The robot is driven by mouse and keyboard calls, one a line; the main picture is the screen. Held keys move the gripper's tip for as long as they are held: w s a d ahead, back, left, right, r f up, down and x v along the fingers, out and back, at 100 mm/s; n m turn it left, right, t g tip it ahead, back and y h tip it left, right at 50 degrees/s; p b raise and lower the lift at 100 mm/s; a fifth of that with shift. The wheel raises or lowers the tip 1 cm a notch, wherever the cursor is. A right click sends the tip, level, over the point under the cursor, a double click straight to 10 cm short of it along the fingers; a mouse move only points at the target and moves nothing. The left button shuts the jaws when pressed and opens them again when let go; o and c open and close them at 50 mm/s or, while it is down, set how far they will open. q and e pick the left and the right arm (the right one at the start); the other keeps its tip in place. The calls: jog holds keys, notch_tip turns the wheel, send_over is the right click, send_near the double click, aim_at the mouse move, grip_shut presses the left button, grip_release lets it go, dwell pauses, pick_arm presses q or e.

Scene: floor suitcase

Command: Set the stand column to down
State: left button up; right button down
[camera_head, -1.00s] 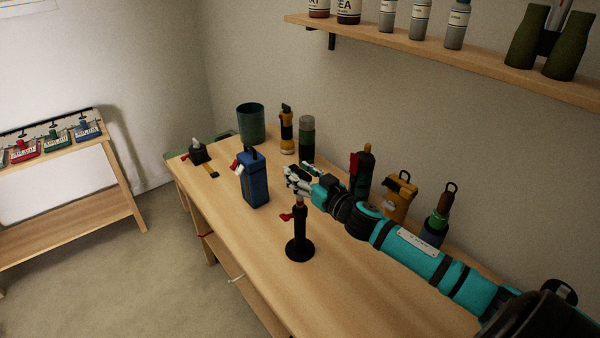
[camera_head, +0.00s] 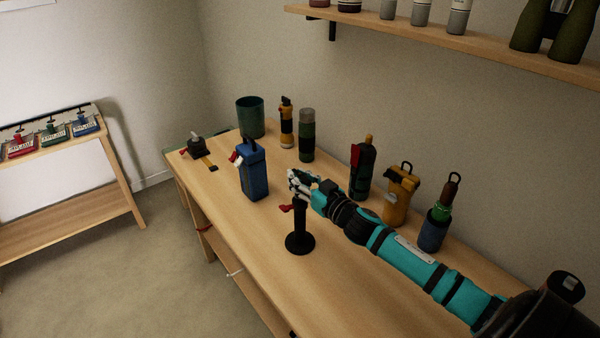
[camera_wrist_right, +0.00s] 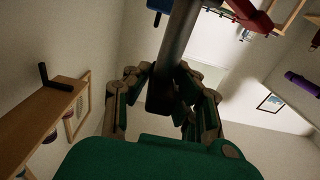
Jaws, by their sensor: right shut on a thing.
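The stand (camera_head: 300,240) is black, with a round base on the workbench and an upright column. A small red lever (camera_head: 286,208) sticks out to the left of the column. My right gripper (camera_head: 298,186) is at the top of the column and shut on it, hiding the tip. In the right wrist view the dark column (camera_wrist_right: 176,50) passes between the fingers (camera_wrist_right: 165,90). My left gripper is not in view.
A blue canister (camera_head: 253,175) stands left of the stand. A green cup (camera_head: 251,118), flashlights and several tools stand along the workbench's wall side. A shelf (camera_head: 450,45) hangs above. The bench's front strip (camera_head: 235,230) is clear.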

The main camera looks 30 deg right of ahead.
aim_at(300, 199)
notch_tip(300, 199, down, 4)
jog(key=shift+w+r+b, duration=0.1)
jog(key=shift+r+b, duration=0.15)
jog(key=shift+b, duration=0.15)
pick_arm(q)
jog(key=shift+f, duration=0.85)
pick_arm(e)
jog(key=c, duration=1.2)
grip_release()
jog(key=shift+o, duration=0.2)
jog(key=shift+s+r, duration=0.1)
jog(key=shift+s, duration=0.1)
jog(key=s+d, duration=0.1)
jog(key=s, duration=1)
jog(key=shift+s, duration=0.4)
jog(key=shift+d, duration=0.1)
